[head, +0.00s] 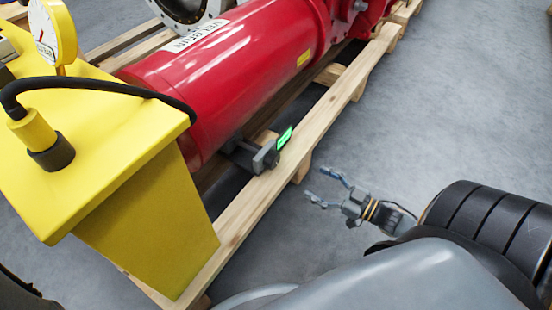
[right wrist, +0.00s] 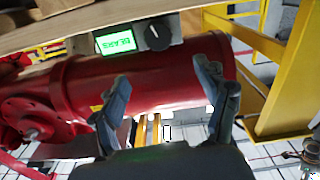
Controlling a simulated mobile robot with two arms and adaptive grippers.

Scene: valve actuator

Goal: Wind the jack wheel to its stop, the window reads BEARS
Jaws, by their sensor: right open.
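The jack is a small grey block (head: 262,156) under the red cylinder, beside the pallet's near rail. Its lit green window (head: 284,137) faces right in the head view. In the right wrist view the window (right wrist: 116,41) is upside down and appears to read BEARS. A dark round knob, seemingly the jack wheel (right wrist: 156,34), sits next to the window. My right gripper (head: 314,186) is open and empty, out beyond the pallet rail and apart from the jack. Its two fingers (right wrist: 168,95) show apart in the right wrist view, with the wheel beyond them. My left gripper is not in view.
The red cylinder (head: 235,62) lies along the wooden pallet (head: 330,113). A yellow housing (head: 95,150) with a gauge (head: 48,32) and a black hose stands at the left. Grey floor (head: 450,110) right of the pallet is clear.

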